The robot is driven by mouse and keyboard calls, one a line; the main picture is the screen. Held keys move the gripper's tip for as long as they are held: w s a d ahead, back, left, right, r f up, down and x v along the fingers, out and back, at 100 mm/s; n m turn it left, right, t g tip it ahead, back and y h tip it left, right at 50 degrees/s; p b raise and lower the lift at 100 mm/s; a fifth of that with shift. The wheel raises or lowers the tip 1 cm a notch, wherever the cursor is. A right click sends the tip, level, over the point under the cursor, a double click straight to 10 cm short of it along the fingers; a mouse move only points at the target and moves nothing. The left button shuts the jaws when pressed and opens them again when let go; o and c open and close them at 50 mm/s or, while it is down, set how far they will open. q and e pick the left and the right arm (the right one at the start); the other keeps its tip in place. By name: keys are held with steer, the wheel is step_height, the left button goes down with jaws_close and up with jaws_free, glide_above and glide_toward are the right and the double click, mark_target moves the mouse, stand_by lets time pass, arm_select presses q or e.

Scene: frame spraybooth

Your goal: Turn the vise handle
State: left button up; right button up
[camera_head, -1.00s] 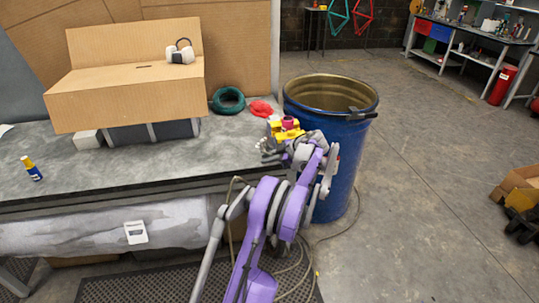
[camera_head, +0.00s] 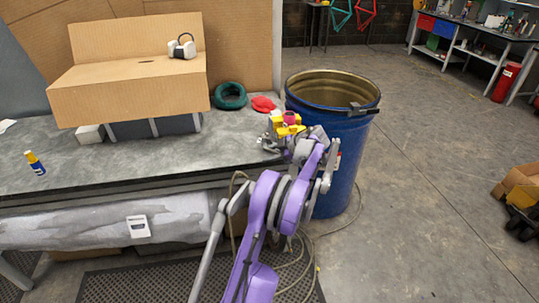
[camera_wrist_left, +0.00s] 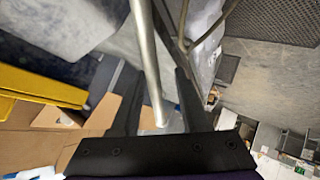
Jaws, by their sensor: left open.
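The vise (camera_head: 284,126), with yellow and magenta parts, sits at the right end of the grey workbench, partly hidden behind my left arm. My left gripper (camera_wrist_left: 157,80) is open at the vise. In the left wrist view, a smooth grey metal bar, which looks like the vise handle (camera_wrist_left: 148,55), runs lengthwise between its two dark fingers. The fingers stand apart on either side of the bar, and I cannot tell whether either touches it. A yellow part (camera_wrist_left: 40,87) shows at the left of that view. My right gripper is not in view.
A blue drum (camera_head: 345,165) stands close to the right of the vise. A red cloth (camera_head: 263,104), a green coil (camera_head: 230,95) and a cardboard box (camera_head: 135,90) are on the workbench (camera_head: 215,150). A hose lies on the floor below. Open floor lies to the right.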

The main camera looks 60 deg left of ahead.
arm_select(q)
steer(key=v, duration=1.1)
